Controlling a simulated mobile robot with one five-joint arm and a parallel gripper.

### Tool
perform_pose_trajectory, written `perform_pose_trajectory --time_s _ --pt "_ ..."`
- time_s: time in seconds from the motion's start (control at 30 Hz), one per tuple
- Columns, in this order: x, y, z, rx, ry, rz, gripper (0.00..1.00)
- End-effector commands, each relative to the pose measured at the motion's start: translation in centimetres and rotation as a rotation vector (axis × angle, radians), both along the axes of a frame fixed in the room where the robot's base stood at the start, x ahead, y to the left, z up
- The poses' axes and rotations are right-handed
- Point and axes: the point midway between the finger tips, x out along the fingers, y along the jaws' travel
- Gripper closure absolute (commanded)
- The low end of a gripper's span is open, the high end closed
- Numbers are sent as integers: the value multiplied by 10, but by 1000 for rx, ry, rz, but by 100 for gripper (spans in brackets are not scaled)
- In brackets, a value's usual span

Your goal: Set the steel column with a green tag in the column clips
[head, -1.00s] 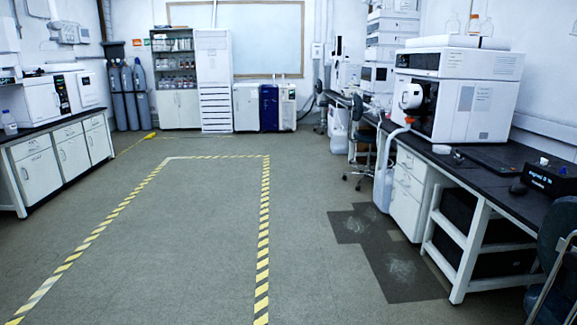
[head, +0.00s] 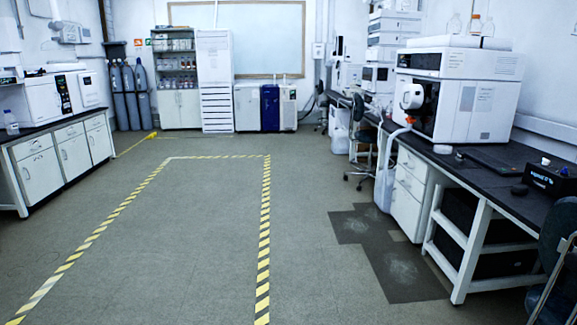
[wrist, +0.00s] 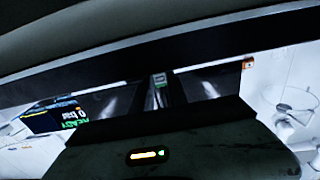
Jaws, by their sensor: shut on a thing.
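My gripper is shut on the steel column with this green tag. Most of the column is hidden by the gripper, and its ends are hard to make out. The column clips cannot be told apart in either view. My gripper does not show clearly in the head view.
A display box reading READY and 0 bar (wrist: 58,117) is at the left in the wrist view. In the head view a dark bench (head: 485,185) runs along the right, with a large white instrument (head: 455,92) on it. The taped floor area (head: 190,230) is clear.

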Motion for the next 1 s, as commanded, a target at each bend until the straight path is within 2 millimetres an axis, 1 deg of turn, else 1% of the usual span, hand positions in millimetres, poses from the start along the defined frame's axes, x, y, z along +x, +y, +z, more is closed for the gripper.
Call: perform_pose_trajectory --time_s 0.27,1.0 --pt "0 4 2 0 0 1 100" --pt "-3 49 26 0 0 0 100"
